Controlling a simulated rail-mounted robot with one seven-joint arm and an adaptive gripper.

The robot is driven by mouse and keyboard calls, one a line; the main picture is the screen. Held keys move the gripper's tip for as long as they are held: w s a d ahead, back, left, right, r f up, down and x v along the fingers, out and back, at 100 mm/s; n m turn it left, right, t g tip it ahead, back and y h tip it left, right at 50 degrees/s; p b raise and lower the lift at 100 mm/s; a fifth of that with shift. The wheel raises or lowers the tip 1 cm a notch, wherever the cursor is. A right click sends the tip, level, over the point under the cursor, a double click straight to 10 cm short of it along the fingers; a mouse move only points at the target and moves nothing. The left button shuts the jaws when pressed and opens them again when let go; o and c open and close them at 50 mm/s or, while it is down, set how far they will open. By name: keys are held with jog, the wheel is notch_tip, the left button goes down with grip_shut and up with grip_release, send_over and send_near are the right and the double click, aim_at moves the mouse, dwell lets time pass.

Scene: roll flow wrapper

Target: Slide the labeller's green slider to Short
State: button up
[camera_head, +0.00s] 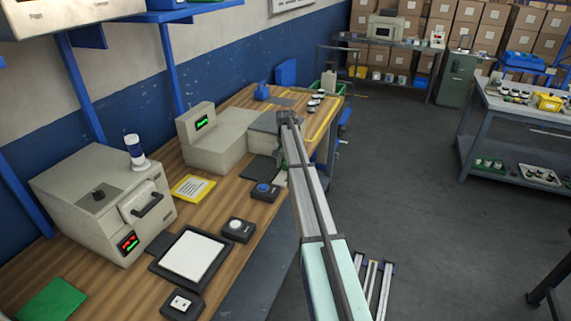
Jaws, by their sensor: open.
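I cannot make out the green slider or any Short mark. Two beige machines stand on the wooden bench, and I cannot tell for sure which is the labeller. The farther machine (219,150) has a small display lit green and a grey block at its right end. My arm reaches up from the bottom of the picture to the right end of that machine and covers part of it. My gripper is not clearly visible; the far end of my arm hides that spot.
The nearer beige machine (95,205) has a handle, a dark knob and a red-green display. A white-topped tray (194,256), a blue-button box (264,191), a white-button box (238,229) and a yellow-edged card (193,188) lie on the bench (225,205). Open floor (430,220) lies right.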

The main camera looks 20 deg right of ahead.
aim_at(280, 179)
grip_shut()
jog(key=s+a+b, duration=0.1)
jog(key=s+a, duration=0.3)
jog(key=shift+s+a, duration=0.25)
jog(key=shift+a, duration=0.1)
grip_release()
jog(key=shift+r, duration=0.15)
